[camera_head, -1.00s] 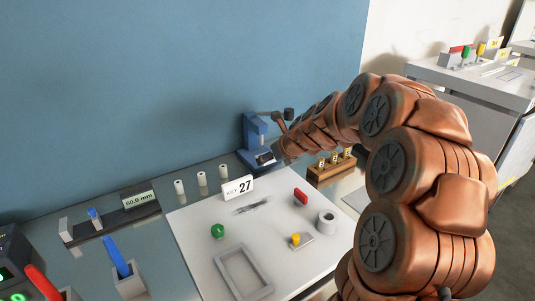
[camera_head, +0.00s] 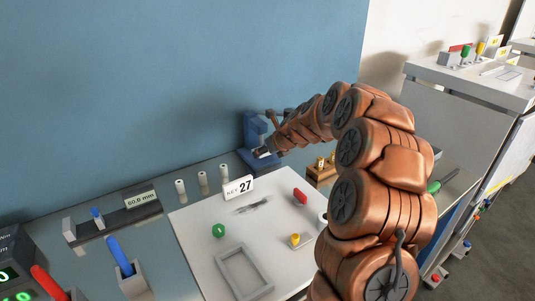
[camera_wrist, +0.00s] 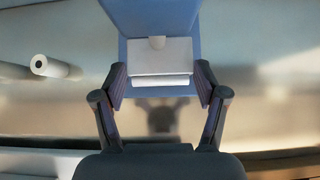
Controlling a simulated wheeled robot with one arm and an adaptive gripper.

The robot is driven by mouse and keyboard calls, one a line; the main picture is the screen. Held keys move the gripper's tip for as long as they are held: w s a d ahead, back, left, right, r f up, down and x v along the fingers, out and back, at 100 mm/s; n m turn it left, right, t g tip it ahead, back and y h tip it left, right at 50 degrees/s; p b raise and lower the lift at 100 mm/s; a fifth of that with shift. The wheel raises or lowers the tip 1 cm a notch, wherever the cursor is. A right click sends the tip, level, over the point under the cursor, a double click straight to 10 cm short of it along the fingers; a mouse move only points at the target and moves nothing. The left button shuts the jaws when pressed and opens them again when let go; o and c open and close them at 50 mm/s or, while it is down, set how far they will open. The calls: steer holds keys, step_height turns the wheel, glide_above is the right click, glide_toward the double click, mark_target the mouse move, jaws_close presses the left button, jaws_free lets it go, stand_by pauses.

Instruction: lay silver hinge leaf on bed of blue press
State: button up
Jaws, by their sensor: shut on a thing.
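The silver hinge leaf (camera_wrist: 160,58) is a pale flat plate with a rounded edge along its near side. It spans between the fingers of my gripper (camera_wrist: 160,84), which is shut on it. The blue press (camera_head: 254,130) stands at the back of the bench by the wall; it also shows in the wrist view (camera_wrist: 150,17) behind and beneath the leaf. My gripper (camera_head: 264,151) is at the front of the press, over its bed. The leaf hides part of the bed, and I cannot tell whether it touches it.
The white board (camera_head: 200,235) in front bears a KEY 27 sign (camera_head: 239,187), a grey frame (camera_head: 244,271) and small coloured parts.

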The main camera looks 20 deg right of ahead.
steer(key=shift+f, duration=0.7)
steer(key=shift+f, duration=0.15)
steer(key=o, duration=1.2)
steer(key=shift+s+r, duration=0.1)
steer(key=shift+r, duration=0.1)
steer(key=b+v, duration=0.1)
steer(key=v, duration=1)
steer(key=shift+s+r, duration=0.25)
steer(key=shift+r, duration=0.05)
